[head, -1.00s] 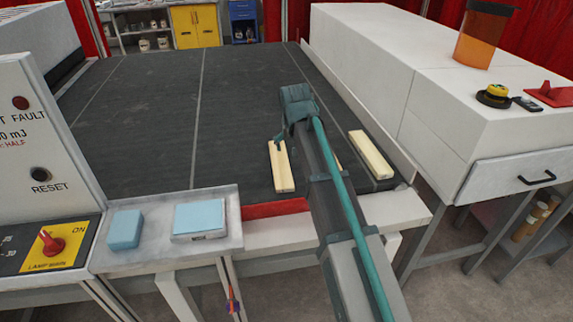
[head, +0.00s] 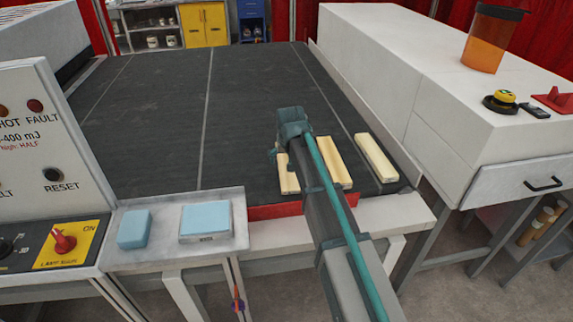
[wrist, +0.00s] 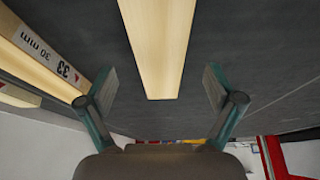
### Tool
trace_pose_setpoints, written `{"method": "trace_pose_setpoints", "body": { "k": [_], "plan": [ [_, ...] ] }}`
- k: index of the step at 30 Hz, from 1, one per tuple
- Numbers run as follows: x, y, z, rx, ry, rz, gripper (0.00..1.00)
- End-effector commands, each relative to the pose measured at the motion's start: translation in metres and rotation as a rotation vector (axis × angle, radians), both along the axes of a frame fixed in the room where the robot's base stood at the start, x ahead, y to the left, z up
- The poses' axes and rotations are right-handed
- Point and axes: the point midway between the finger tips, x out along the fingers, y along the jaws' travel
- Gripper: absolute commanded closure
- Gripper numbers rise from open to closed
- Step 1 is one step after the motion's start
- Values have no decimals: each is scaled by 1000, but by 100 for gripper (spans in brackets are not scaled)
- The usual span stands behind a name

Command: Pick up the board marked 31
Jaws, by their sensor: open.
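Three pale wooden boards lie side by side on the dark conveyor belt: a left board (head: 287,180), a middle board (head: 338,162) and a right board (head: 376,158). My gripper (head: 275,160) is over the left board, partly hidden by my arm. In the wrist view, my open gripper (wrist: 160,72) has one finger on each side of a plain pale board (wrist: 158,45), with gaps and no visible contact. No number shows on that board. A board marked 33 and 30 mm (wrist: 45,50) lies to its left. No mark reading 31 is legible.
A raised rail and white machine housing (head: 400,50) border the belt on the right. A control panel (head: 40,150) and a ledge with two blue blocks (head: 205,220) stand at the front left. The belt's left side (head: 150,120) is clear.

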Motion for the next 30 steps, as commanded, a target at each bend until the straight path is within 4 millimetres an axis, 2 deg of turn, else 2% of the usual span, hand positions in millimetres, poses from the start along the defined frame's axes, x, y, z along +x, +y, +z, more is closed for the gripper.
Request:
{"method": "trace_pose_setpoints", "body": {
  "k": [7,17,27,30],
  "plan": [
    [10,2,-24,-1,2,-1,8],
    [12,2,-29,1,-1,-1,8],
    [12,2,-28,0,0,-1,65],
    [12,2,-28,1,-1,-1,78]
  ]
}}
